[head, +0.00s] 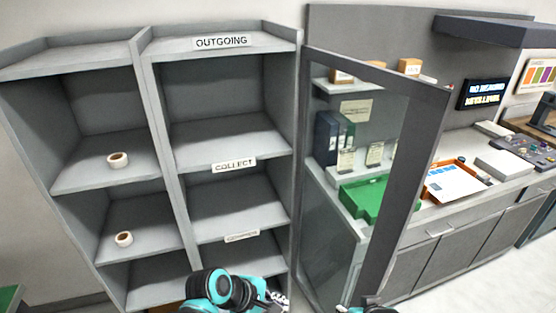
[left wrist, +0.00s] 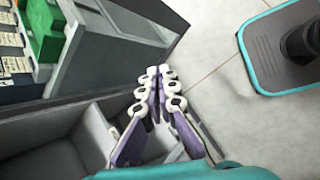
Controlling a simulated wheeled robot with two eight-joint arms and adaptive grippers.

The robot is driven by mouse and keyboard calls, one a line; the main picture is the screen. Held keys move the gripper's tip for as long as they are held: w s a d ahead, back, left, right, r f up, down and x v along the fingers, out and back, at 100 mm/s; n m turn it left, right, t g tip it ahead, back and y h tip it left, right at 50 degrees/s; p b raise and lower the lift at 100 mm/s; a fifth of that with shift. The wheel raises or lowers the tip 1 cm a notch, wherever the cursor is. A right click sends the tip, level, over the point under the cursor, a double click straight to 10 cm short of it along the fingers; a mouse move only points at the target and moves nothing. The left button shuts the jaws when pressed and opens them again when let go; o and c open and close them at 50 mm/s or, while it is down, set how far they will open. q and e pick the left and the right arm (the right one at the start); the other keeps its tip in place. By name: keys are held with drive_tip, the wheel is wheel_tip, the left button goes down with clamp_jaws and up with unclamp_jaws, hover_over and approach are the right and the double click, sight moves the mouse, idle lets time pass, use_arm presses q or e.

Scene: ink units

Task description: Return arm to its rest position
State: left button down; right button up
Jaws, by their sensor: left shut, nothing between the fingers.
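My left gripper (head: 279,298) is at the bottom of the head view, in front of the lower part of the grey shelf unit (head: 165,180). The teal and black arm links hide part of it there. In the left wrist view the left gripper (left wrist: 158,76) shows its white-jointed fingers with purple pads brought together, with nothing between them. A small teal and dark part of mine shows at the bottom edge of the head view, right of centre. My right gripper itself does not show.
Two tape rolls (head: 118,160) (head: 123,239) lie on left shelves. A glass-panelled door (head: 375,180) stands open right of the shelf unit. Behind it are binders and a green tray (head: 362,197). A counter (head: 440,225) runs along the right.

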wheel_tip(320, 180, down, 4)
drive_tip(key=b, duration=0.3)
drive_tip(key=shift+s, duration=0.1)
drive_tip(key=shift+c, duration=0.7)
use_arm(q)
drive_tip(key=s+a+m+t+y, duration=0.1)
drive_tip(key=s+a+m+y, duration=0.1)
drive_tip(key=a+m, duration=0.5)
drive_tip(key=s+a+m+t+y, duration=0.2)
drive_tip(key=a+m+y, duration=0.2)
drive_tip(key=a+m, duration=0.3)
drive_tip(key=a, duration=0.4)
drive_tip(key=shift+s+a+m+t, duration=0.15)
drive_tip(key=shift+s+m+t, duration=0.15)
drive_tip(key=shift+m, duration=0.1)
